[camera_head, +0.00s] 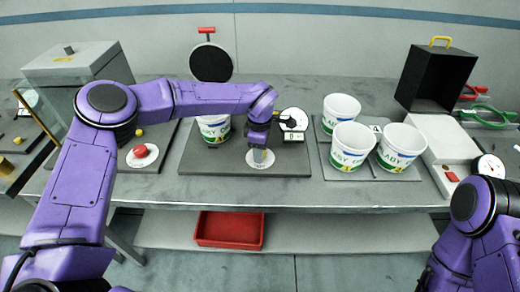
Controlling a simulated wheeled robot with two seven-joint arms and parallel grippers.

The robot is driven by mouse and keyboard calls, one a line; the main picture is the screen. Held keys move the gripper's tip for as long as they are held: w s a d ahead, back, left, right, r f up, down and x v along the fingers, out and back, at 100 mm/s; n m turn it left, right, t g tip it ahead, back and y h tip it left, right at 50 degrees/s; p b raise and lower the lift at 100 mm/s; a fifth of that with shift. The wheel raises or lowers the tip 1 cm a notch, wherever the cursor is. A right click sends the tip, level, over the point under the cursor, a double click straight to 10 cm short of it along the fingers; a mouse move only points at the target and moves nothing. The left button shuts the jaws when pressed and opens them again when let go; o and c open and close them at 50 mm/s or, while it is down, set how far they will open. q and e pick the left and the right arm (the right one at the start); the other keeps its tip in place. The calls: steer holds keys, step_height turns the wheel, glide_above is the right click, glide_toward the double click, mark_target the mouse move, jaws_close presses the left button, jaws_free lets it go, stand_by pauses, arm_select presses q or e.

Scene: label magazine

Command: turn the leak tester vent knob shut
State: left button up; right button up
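The leak tester stands mid-bench on a dark base plate (205,165), with a black round disc (211,63) under a red handle and a dial gauge (293,119) with a small display. A white tub (213,128) stands under the disc, partly hidden by my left arm. A pale grey knob-like part (262,157) sits on a round white label at the plate's front; it appears to be the vent knob. My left gripper (259,145) points down right at it, hiding its top. Whether the fingers are closed on it is unclear. My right gripper is out of view; only its arm shows at lower right.
Several white tubs (352,143) stand on a grey plate to the right. A black open box (436,78) and a white device (440,137) are farther right. A red button (141,151) is at left. A red tray (229,229) lies on the lower shelf.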

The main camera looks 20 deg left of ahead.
arm_select(q)
steer(key=shift+w+f, duration=0.15)
steer(key=c, duration=0.6)
steer(key=shift+o, duration=0.2)
steer(key=shift+f+n, duration=0.1)
steer(key=shift+n, duration=0.2)
steer(key=n+b, duration=0.1)
steer(key=n, duration=0.1)
steer(key=shift+f+n, duration=0.1)
steer(key=shift+n, duration=0.2)
steer(key=n+b, duration=0.2)
steer(key=n, duration=0.2)
steer(key=shift+n, duration=0.3)
steer(key=n+b, duration=0.3)
steer(key=n, duration=0.3)
steer(key=shift+f, duration=0.15)
steer(key=shift+n+b, duration=1.25)
steer(key=shift+n, duration=0.75)
steer(key=shift+r, duration=0.2)
